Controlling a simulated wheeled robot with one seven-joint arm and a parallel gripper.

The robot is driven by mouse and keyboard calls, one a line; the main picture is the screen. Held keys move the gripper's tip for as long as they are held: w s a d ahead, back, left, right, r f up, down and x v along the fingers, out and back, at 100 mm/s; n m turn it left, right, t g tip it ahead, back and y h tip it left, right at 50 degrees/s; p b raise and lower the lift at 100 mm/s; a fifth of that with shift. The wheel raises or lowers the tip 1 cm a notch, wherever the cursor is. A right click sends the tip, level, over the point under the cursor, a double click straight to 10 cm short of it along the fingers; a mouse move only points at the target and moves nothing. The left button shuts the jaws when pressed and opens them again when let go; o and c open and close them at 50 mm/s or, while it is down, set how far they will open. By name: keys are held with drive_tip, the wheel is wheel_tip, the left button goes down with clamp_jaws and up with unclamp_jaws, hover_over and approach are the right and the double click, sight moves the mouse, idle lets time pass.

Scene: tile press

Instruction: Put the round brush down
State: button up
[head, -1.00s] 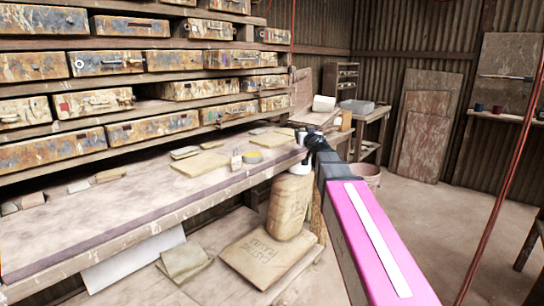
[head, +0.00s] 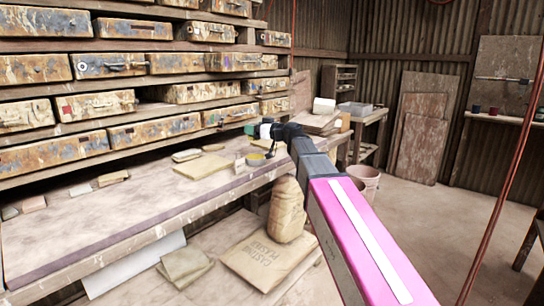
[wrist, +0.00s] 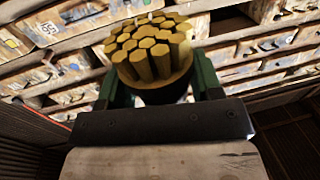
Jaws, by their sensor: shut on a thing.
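The round brush (wrist: 153,50) shows in the wrist view as a round cluster of thick yellow-tan bristles on a round base. My gripper (wrist: 155,88) is shut on it, with a green finger on each side. The bristle ends face the wrist camera's upper side, and the lower part of the brush is hidden by the gripper body. In the head view my gripper (head: 254,129) is above the back part of the wooden bench (head: 110,222), in front of the lowest drawers. The brush itself cannot be made out clearly there.
A small yellow-topped dish (head: 255,160) and a pale cup (head: 239,165) stand on the bench below my gripper. Flat tan slabs (head: 204,166) lie left of them. Rows of worn drawers (head: 155,131) rise behind. The front left of the bench is mostly clear.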

drive_tip(key=w+d+f, duration=0.2)
drive_tip(key=w, duration=0.1)
drive_tip(key=w+d+f, duration=0.2)
drive_tip(key=w, duration=0.1)
drive_tip(key=w+d+f, duration=0.2)
drive_tip(key=w+f, duration=0.1)
drive_tip(key=shift+d, duration=0.35)
drive_tip(key=shift+f, duration=1.9)
drive_tip(key=shift+f, duration=0.15)
drive_tip(key=o, duration=1.2)
